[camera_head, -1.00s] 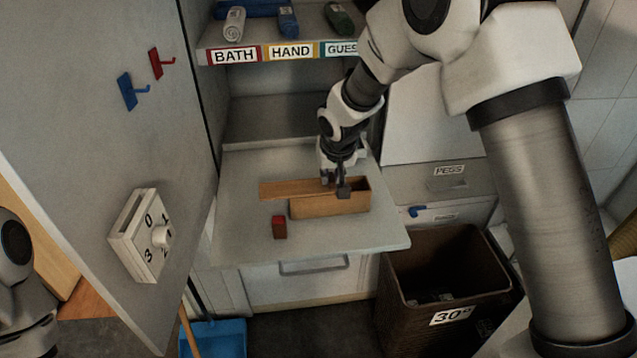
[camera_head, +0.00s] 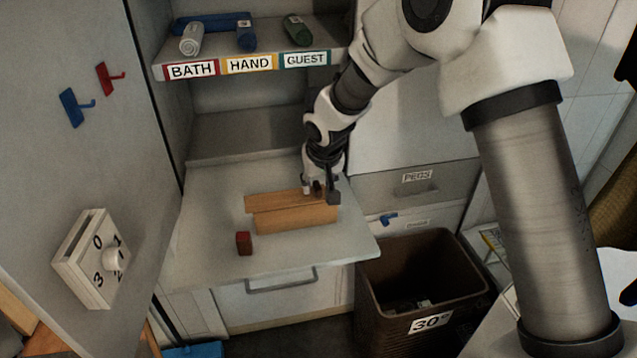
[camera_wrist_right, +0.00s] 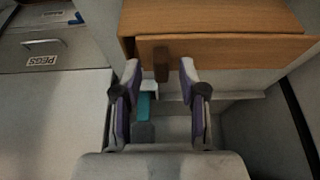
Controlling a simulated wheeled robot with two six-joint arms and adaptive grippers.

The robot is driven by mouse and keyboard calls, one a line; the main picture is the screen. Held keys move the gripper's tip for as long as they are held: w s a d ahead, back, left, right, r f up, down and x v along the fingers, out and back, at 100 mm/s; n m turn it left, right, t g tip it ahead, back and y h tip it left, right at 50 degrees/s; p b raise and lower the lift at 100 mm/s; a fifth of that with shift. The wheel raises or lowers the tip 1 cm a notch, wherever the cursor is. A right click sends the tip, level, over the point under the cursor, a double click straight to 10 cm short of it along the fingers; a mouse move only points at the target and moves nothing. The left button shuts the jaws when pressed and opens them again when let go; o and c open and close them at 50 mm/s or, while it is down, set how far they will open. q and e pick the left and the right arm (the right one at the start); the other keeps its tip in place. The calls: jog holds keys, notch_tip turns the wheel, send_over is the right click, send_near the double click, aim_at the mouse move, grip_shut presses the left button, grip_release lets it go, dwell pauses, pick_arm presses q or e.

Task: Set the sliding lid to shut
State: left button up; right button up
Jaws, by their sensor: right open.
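The wooden box (camera_head: 300,222) sits on the pale counter. Its sliding lid (camera_head: 275,199) lies along most of the top, shifted slightly left, with its left end past the box's left end. In the right wrist view, the lid (camera_wrist_right: 235,50) is offset from the box (camera_wrist_right: 210,17), and a short dark knob (camera_wrist_right: 161,65) stands on it. My right gripper (camera_head: 320,194) is at the lid's right end. Its open fingers (camera_wrist_right: 160,76) are on either side of the knob, with gaps visible. My left gripper is out of view.
A small red-topped block (camera_head: 243,243) stands on the counter (camera_head: 210,220) in front of the box. A brown bin (camera_head: 420,275) is at the right. A door with a dial (camera_head: 92,258) stands at the left. A towel shelf (camera_head: 250,66) hangs above.

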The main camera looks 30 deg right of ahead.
jog(key=v, duration=1.1)
jog(key=shift+s+r, duration=0.25)
jog(key=shift+r, duration=0.05)
